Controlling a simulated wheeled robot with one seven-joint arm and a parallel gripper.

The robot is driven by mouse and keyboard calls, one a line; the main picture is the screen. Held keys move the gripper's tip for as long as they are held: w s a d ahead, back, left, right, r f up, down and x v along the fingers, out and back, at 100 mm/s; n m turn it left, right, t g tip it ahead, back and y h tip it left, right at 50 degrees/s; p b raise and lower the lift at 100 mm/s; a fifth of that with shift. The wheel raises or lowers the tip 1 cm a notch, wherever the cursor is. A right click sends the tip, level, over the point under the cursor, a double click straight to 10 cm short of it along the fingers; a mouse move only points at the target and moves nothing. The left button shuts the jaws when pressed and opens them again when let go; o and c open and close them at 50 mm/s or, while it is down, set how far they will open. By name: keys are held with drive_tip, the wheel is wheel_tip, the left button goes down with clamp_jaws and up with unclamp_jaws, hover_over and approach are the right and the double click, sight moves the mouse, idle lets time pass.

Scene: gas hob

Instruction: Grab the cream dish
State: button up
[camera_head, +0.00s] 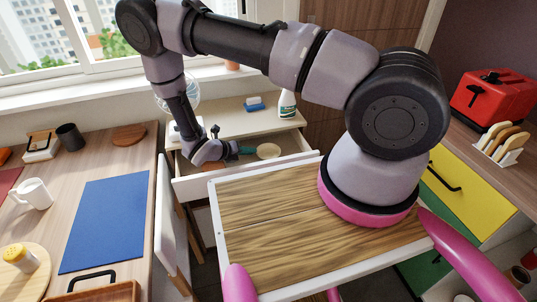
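The cream dish (268,151) is a small, shallow round dish. It lies inside an open drawer (228,178) of the pale cabinet under the window. My gripper (228,151) is low at the left part of the drawer, just left of the dish, at the end of my bent arm. A small dark teal piece shows between my gripper and the dish; I cannot tell if it is part of the gripper. The fingers are too small and partly hidden to show whether they are open or shut. The dish appears to rest in the drawer.
A counter with a blue mat (105,220) and a white mug (34,194) is at left. A white chair-like panel (165,215) stands beside it. A red toaster (497,100) is at right.

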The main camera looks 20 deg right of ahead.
sight(269, 153)
drive_tip(key=x, duration=0.5)
drive_tip(key=shift+w, duration=0.4)
clamp_jaws()
drive_tip(key=shift+s+r, duration=0.1)
drive_tip(key=shift+r, duration=0.05)
idle(1.1)
